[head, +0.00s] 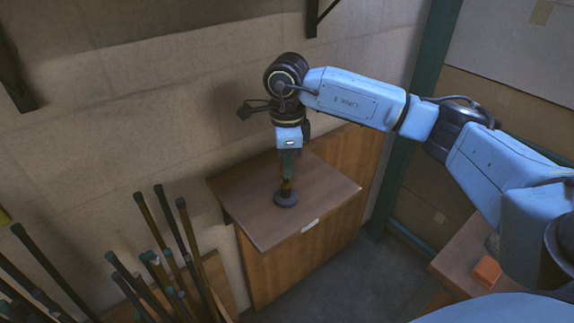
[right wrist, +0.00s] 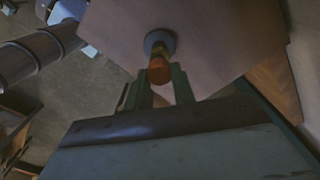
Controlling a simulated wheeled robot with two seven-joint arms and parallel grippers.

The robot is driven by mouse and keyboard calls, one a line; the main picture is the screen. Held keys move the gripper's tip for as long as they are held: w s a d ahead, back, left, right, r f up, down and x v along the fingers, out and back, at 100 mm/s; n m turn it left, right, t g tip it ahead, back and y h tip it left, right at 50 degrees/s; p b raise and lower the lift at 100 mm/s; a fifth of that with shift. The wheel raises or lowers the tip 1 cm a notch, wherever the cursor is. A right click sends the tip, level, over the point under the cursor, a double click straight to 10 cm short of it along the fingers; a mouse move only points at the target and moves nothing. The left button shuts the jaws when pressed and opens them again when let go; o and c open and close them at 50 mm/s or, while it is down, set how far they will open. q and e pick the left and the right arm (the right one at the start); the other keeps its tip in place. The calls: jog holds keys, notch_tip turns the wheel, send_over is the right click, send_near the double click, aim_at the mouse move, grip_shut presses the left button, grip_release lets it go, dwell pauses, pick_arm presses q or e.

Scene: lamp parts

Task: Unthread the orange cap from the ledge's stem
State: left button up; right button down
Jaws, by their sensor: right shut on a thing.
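The wooden ledge (head: 245,205) stands against the wall, with a round grey foot (head: 286,199) on its top. The stem rises from this foot and is mostly hidden by the gripper. My right gripper (head: 287,176) points down over it from above. In the right wrist view, the orange cap (right wrist: 159,75) sits in line with the stem and its grey foot (right wrist: 160,41), between my two green fingers. The right gripper is shut on the cap. A yellowish band shows between cap and foot. My left gripper is in neither view.
Several dark rods with green ends (head: 150,258) stand at the lower left, beside the ledge. An orange block (head: 486,272) lies on a wooden surface (head: 458,256) at the right. The ledge top around the foot is clear.

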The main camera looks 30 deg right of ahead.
jog(key=shift+n, duration=0.4)
jog(key=n+b, duration=0.1)
jog(key=n, duration=0.3)
jog(key=shift+b, duration=0.35)
jog(key=shift+n, duration=1.4)
jog(key=shift+b, duration=0.3)
jog(key=shift+w+n+b, duration=0.1)
jog(key=shift+n+b, duration=0.3)
jog(key=shift+n, duration=0.7)
jog(key=n+b, duration=0.1)
jog(key=n, duration=0.3)
jog(key=shift+r+n, duration=0.1)
jog(key=shift+n, duration=0.3)
